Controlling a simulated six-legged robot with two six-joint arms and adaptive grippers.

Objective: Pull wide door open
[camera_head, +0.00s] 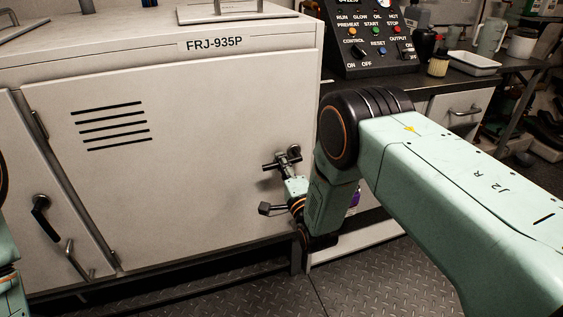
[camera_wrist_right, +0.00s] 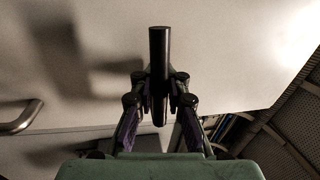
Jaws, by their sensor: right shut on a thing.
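The wide door (camera_head: 190,165) is a pale panel with dark vent slots at its upper left, below the label FRJ-935P. It looks flush with the cabinet, or nearly so. Its dark handle (camera_head: 291,153) is near the right edge. My right gripper (camera_head: 281,172) is at this handle, partly hidden by my own wrist and arm. In the right wrist view, the handle shows as a dark upright bar (camera_wrist_right: 159,55). My right gripper (camera_wrist_right: 159,88) is shut on it, one finger on each side. My left gripper is out of view; only part of that arm shows at the left edge.
A narrow door (camera_head: 40,190) with a black handle (camera_head: 42,215) stands left of the wide door. A control panel (camera_head: 372,38) and a dark counter (camera_head: 455,75) are at the back right. The tread-plate floor (camera_head: 365,285) in front is clear.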

